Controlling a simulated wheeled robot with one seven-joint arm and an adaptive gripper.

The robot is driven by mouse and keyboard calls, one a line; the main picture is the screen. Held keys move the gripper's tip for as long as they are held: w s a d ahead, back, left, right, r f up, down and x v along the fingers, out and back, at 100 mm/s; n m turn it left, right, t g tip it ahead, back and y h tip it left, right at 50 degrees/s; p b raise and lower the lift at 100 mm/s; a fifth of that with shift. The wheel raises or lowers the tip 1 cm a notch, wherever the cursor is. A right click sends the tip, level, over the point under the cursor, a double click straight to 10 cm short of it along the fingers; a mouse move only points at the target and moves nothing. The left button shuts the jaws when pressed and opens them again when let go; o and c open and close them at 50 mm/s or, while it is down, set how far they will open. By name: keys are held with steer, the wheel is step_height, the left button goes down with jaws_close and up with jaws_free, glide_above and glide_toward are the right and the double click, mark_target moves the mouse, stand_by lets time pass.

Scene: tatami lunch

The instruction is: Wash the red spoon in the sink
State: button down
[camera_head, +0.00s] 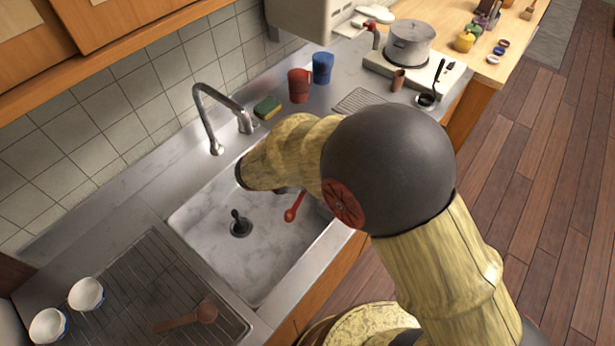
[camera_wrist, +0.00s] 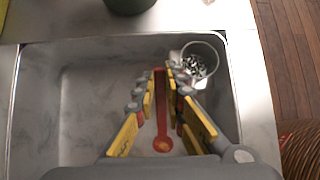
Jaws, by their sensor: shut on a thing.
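The red spoon (camera_head: 294,207) shows over the sink (camera_head: 205,208) basin in the head view, with part of it hidden by my arm. In the wrist view the spoon (camera_wrist: 161,113) lies lengthwise between the yellow-padded fingers of my gripper (camera_wrist: 161,84), its round bowl toward the camera. My gripper is shut on the spoon's handle. The curved metal faucet (camera_head: 212,105) stands behind the basin. I cannot tell whether water runs.
A sponge (camera_head: 267,108), red cup (camera_head: 299,86) and blue cup (camera_head: 322,68) stand behind the sink. Two white bowls (camera_head: 86,294) (camera_head: 48,326) and a wooden spoon (camera_head: 188,317) are at the drainboard. A pot (camera_head: 409,44) is at the back right.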

mark_target(302, 195)
step_height(302, 195, down, 8)
steer(key=b, duration=0.4)
steer(key=shift+r, duration=0.25)
steer(key=shift+s, duration=0.1)
stand_by(0.7)
steer(key=shift+s+a, duration=0.35)
steer(key=shift+a, duration=0.05)
step_height(302, 195, up, 14)
steer(key=p, duration=1.2)
steer(key=shift+r+p, duration=0.25)
steer(key=shift+p, duration=0.15)
stand_by(1.7)
